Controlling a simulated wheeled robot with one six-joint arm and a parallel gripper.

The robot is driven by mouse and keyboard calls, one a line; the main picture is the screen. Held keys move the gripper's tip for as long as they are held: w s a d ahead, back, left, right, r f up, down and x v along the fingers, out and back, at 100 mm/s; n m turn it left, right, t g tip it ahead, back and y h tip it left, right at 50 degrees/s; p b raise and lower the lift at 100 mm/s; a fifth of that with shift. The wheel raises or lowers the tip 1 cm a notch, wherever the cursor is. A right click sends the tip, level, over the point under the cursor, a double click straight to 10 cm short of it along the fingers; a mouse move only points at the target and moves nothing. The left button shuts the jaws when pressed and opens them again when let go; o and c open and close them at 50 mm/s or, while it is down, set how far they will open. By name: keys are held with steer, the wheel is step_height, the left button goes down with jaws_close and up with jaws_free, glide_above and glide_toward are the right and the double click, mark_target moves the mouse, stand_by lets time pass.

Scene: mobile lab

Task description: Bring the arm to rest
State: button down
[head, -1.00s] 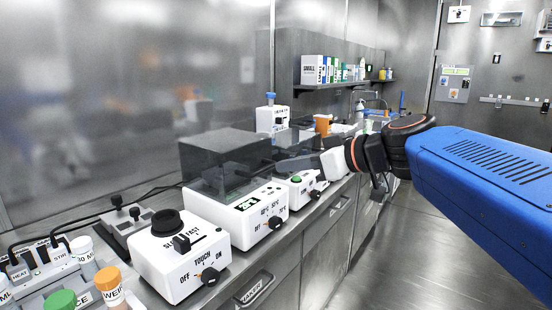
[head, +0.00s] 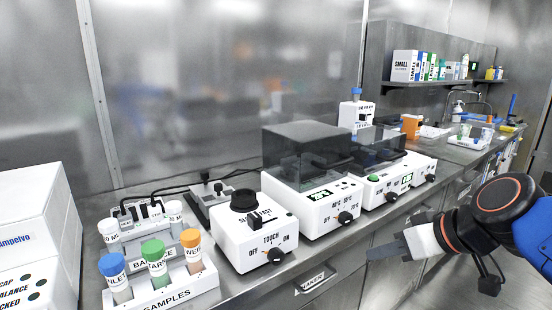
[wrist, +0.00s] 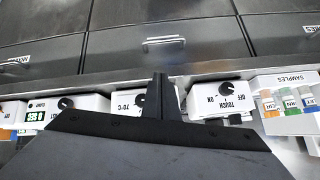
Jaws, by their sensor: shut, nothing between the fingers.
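My arm runs from the gripper to the right edge of the head view.
On the bench stand a samples rack (head: 165,290) with capped tubes, a shaker (head: 240,240) with a touch dial, a dark-lidded heater (head: 315,205) and another lidded device (head: 385,180). A white box (head: 35,240) is at left. The floor (head: 440,285) right of the drawers is clear.

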steer(key=s+d+f+m+g+h, duration=0.2)
steer(key=s+d+f+m+h, duration=0.2)
steer(key=s+d+f, duration=0.3)
step_height(320, 180, down, 4)
steer(key=shift+s+r+g+h, duration=0.15)
steer(key=shift+s+g+h, duration=0.2)
steer(key=shift+h, duration=0.25)
